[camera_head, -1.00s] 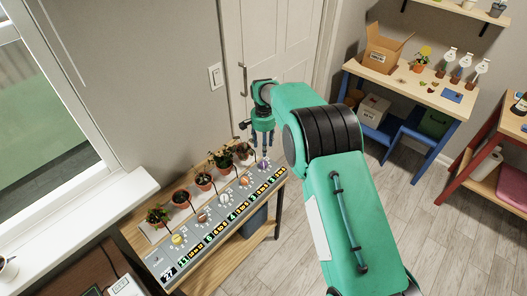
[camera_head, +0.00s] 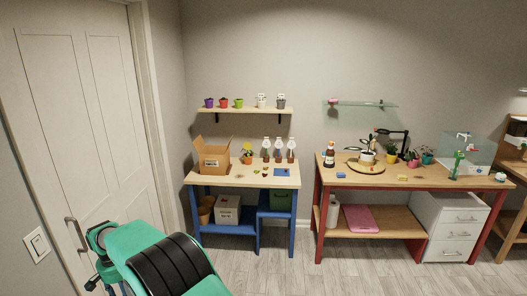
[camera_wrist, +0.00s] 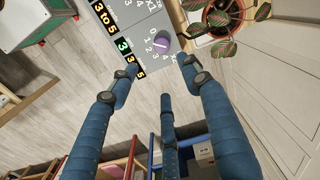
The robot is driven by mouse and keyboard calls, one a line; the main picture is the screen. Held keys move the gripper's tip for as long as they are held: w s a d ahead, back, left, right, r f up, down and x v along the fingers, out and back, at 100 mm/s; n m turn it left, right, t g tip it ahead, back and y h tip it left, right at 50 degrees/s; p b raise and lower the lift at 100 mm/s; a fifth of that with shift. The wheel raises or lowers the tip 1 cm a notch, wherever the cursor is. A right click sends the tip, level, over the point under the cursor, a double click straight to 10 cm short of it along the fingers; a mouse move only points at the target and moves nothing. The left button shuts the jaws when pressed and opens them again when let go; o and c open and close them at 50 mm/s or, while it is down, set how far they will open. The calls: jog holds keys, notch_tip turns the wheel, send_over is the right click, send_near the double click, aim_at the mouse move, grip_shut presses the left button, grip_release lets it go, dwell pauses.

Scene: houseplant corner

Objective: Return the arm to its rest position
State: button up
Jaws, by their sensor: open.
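My gripper (camera_wrist: 160,74) shows in the wrist view with its blue fingers spread apart and nothing between them. Beyond the fingertips is a grey control panel (camera_wrist: 138,28) with a purple knob (camera_wrist: 161,46). A plant in a terracotta pot (camera_wrist: 202,22) stands beside the panel at the top right. I cannot tell how far the fingertips are from the panel. In the head view my green arm crosses the lower left corner, and its fingers are out of the frame.
A white door (camera_head: 80,110) is at the left. A blue-legged bench (camera_head: 228,182) carries a cardboard box (camera_head: 213,158) and several bottles. A red-legged table (camera_head: 425,181) stands to its right, with a drawer unit (camera_head: 450,228) beneath. The grey floor (camera_head: 350,275) in front is clear.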

jog(key=w+d+r+t, duration=0.1)
jog(key=w+d+r, duration=0.3)
jog(key=d+r, duration=0.6)
jog(key=w+d+r, duration=0.4)
jog(key=d+r, duration=0.7)
jog(key=s+d+r+m+t+y, duration=0.1)
jog(key=s+d+r, duration=0.1)
jog(key=d+r, duration=0.7)
jog(key=s+d+r+m, duration=0.15)
jog(key=d+r, duration=0.25)
jog(key=d, duration=0.9)
jog(key=s+d+r+t, duration=0.1)
jog(key=s+d+r, duration=0.2)
jog(key=s+d, duration=0.55)
jog(key=s+d+r+t, duration=0.1)
jog(key=s+d+r, duration=0.3)
jog(key=d, duration=0.8)
jog(key=s+d+f, duration=0.2)
jog(key=s+d, duration=0.4)
jog(key=s, duration=0.3)
jog(key=s+d+f+t+h, duration=0.1)
jog(key=s+d+f, duration=0.2)
jog(key=s+d, duration=0.3)
jog(key=s+m, duration=0.1)
jog(key=s, duration=0.2)
jog(key=shift+s+f+t, duration=0.3)
jog(key=shift+s+f, duration=0.05)
jog(key=shift+s, duration=0.05)
jog(key=shift+f, duration=0.1)
